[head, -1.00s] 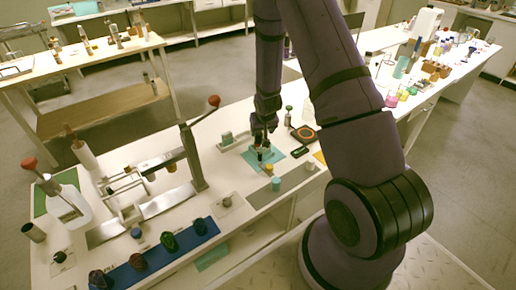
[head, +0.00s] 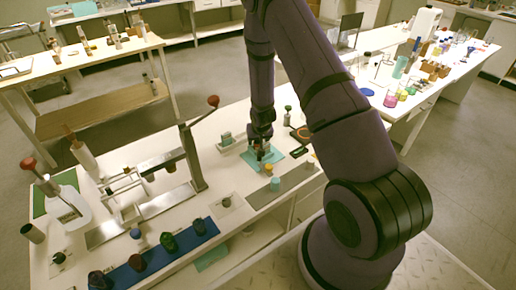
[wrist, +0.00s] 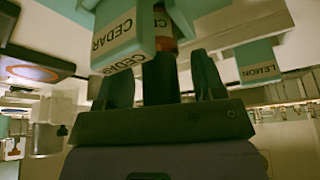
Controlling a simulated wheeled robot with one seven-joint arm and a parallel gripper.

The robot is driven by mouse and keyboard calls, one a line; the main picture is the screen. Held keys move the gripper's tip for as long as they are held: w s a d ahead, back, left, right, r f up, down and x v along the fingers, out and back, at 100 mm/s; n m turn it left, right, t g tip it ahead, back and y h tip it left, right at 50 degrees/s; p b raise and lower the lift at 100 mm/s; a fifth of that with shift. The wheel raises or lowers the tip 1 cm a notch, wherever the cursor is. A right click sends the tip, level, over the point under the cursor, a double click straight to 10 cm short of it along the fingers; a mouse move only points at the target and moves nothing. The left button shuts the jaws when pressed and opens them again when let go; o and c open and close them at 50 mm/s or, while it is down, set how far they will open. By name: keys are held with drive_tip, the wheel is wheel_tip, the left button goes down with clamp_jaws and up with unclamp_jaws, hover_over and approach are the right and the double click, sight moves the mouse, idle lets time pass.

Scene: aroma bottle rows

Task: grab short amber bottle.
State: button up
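In the wrist view, a bottle with a long dark cap (wrist: 160,78) and a reddish amber part (wrist: 166,44) stands between the fingers of my gripper (wrist: 161,72). Gaps show on both sides of the cap, so the gripper looks open around it. A teal holder with CEDAR labels (wrist: 118,42) hides part of the bottle. In the head view, my gripper (head: 259,152) points down over the teal mat (head: 278,153). The bottle is too small and covered there to make out clearly.
A teal block labelled LEMON (wrist: 257,62) is on the right in the wrist view. A lever press (head: 192,160) stands to the left.

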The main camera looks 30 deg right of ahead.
drive_tip(key=c, duration=1.1)
drive_tip(key=shift+r, duration=0.15)
